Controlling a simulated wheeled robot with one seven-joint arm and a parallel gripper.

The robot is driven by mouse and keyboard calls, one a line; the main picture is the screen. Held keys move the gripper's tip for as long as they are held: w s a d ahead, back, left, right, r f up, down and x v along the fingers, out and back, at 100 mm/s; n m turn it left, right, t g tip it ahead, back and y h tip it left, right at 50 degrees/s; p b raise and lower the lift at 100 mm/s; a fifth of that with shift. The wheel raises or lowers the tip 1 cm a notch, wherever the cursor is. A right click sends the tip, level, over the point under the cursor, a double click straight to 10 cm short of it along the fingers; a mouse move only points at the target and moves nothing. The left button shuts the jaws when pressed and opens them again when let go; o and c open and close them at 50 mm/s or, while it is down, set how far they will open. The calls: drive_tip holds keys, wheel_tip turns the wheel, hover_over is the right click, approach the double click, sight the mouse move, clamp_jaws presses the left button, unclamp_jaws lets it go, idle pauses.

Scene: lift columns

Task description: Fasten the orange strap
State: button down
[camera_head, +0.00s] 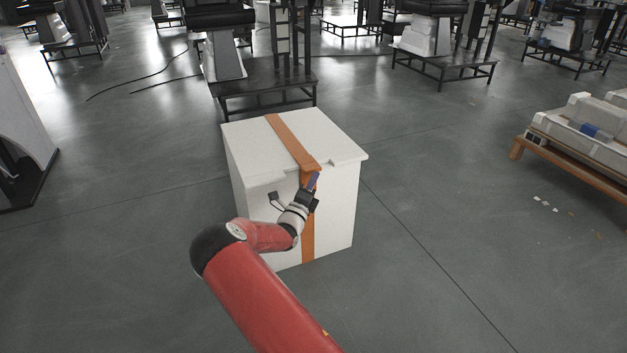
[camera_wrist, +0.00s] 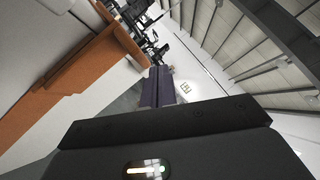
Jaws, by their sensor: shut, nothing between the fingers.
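The orange strap (camera_head: 290,143) runs over the lid of a white box (camera_head: 342,195) and down its near face. Part of it on the near face is hidden behind my gripper, and its lower length shows below. My gripper (camera_head: 314,179) is at the top front edge of the box, right by the strap. In the wrist view the strap (camera_wrist: 85,75) fills the left side, on the pale box. My gripper's dark fingers (camera_wrist: 158,85) are together and empty, to the right of the strap. I cannot tell whether they touch it.
Dark machine stands (camera_head: 265,85) stand behind the box. A low wooden pallet (camera_head: 570,170) with pale parts is at the right. A white and black unit (camera_head: 20,130) is at the left edge. The grey floor (camera_head: 440,220) right of the box is mostly clear.

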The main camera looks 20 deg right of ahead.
drive_tip(key=s+a, duration=0.7)
drive_tip(key=s, duration=0.3)
drive_tip(key=s+d+r+m+g+y, duration=0.1)
drive_tip(key=s+d+r+m+g, duration=0.2)
drive_tip(key=s+m+g, duration=0.35)
drive_tip(key=s+d+r+m+g+y, duration=0.2)
drive_tip(key=s+m+g, duration=0.2)
drive_tip(key=s+m, duration=0.45)
drive_tip(key=s+d+r+m+g+y, duration=0.1)
drive_tip(key=s+d+r+m+g, duration=0.3)
drive_tip(key=m, duration=0.6)
drive_tip(key=s+a+r+m+t+y, duration=0.2)
drive_tip(key=s+a+r+m+y, duration=0.2)
drive_tip(key=s+a+m, duration=0.3)
drive_tip(key=s+a+r+m+t+y, duration=0.3)
drive_tip(key=s+a+r+m+y, duration=0.2)
drive_tip(key=s+a, duration=0.5)
drive_tip(key=s+m+y, duration=0.1)
drive_tip(key=m+y, duration=0.1)
drive_tip(key=m, duration=0.1)
drive_tip(key=shift+s+a+r+m+y, duration=0.2)
drive_tip(key=shift+s+m+y, duration=0.05)
drive_tip(key=shift+m+y, duration=0.05)
